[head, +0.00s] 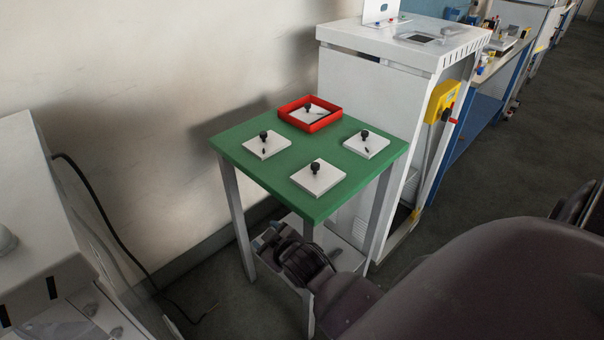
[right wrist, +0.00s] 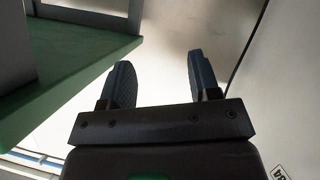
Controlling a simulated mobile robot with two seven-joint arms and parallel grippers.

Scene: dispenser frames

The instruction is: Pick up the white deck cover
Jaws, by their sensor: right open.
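Several white square plates with black knobs sit on a green-topped table (head: 233,159) in the head view. One plate lies at the front (head: 318,182), one at the left (head: 268,147), one at the right (head: 367,147); another lies inside a red square frame (head: 325,124) at the back. The plates look alike, so I cannot tell which is the deck cover. My right gripper (head: 265,240) is low beside the table's front-left edge, below the top and apart from the plates. In the right wrist view it (right wrist: 160,72) is open and empty. My left gripper is not in view.
A tall white cabinet (head: 375,85) with a yellow switch box (head: 442,102) stands right behind the table. White equipment (head: 30,200) stands at the left. The table's green edge (right wrist: 75,80) is close to the gripper in the right wrist view.

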